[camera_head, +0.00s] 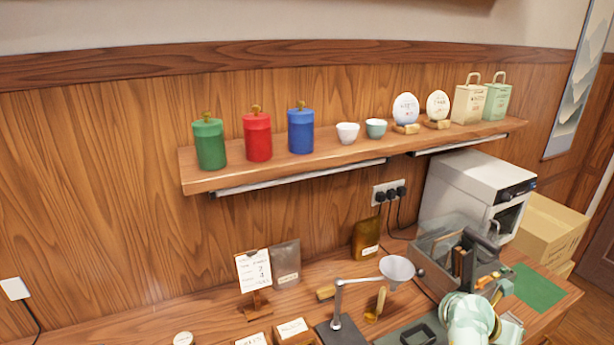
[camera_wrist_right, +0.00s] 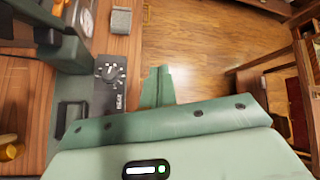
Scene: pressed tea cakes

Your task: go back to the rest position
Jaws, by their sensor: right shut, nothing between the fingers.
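My right gripper (camera_wrist_right: 157,78) shows in the right wrist view, its green fingers together and nothing between them. They extend past the table's right edge, over the wooden floor. In the head view, pale green parts of my right arm show at the bottom right, in front of the grey tray. The right fingertips cannot be made out clearly there. My left gripper is in neither view.
A grey tray (camera_head: 437,240) with tools and a white machine (camera_head: 468,190) stand at the table's right. A dial panel (camera_wrist_right: 111,72) is left of the right fingers. A shelf (camera_head: 350,160) holds canisters, cups and bags. Open floor (camera_wrist_right: 205,85) lies beyond the table.

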